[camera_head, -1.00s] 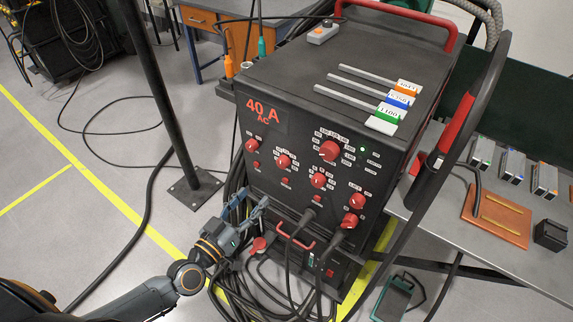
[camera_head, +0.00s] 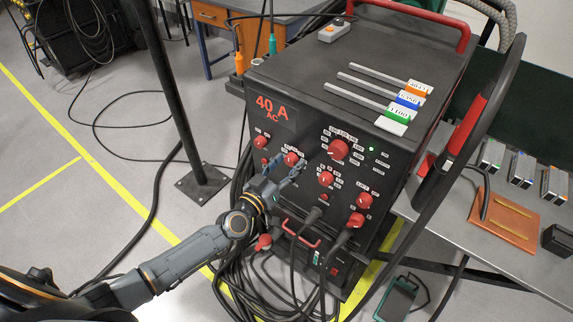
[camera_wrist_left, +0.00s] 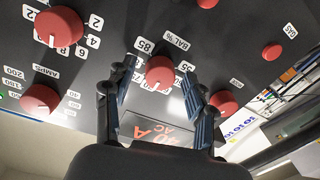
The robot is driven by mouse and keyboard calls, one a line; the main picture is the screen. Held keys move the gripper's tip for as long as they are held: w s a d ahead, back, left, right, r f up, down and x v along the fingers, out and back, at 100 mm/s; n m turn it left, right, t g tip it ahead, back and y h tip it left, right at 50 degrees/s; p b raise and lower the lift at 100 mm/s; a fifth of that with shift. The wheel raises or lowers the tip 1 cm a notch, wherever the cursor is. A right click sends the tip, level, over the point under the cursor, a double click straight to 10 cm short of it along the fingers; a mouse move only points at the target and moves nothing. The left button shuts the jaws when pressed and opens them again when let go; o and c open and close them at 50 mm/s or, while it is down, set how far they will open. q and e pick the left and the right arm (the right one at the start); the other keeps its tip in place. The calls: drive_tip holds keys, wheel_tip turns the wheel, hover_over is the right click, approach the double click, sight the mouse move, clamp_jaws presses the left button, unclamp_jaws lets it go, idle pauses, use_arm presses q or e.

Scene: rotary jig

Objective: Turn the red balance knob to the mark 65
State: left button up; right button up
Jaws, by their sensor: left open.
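The red balance knob (camera_wrist_left: 160,72), beside a "BAL %" label, is on the dark front panel of the machine. In the wrist view it shows between the two fingertips of my left gripper (camera_wrist_left: 161,82), which is open. The knob's white pointer line faces down and left there; I cannot read which mark it meets. An "85" label is legible next to it. In the head view the balance knob (camera_head: 291,158) is in the upper row, with my left gripper (camera_head: 282,174) just in front. I cannot tell whether the fingers touch it. My right gripper is not in view.
The amps knob (camera_head: 338,150) and another red knob (camera_head: 326,178) are to the right on the panel, and a red knob (camera_head: 260,141) is to the left. Cables (camera_head: 312,217) plug in below. A black post (camera_head: 170,95) stands left of the machine.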

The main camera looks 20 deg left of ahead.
use_arm(q)
drive_tip(key=c, duration=1.1)
drive_tip(key=shift+c, duration=0.2)
drive_tip(key=shift+n, duration=0.3)
drive_tip(key=n, duration=0.3)
drive_tip(key=shift+p, duration=0.35)
drive_tip(key=shift+n, duration=1.9)
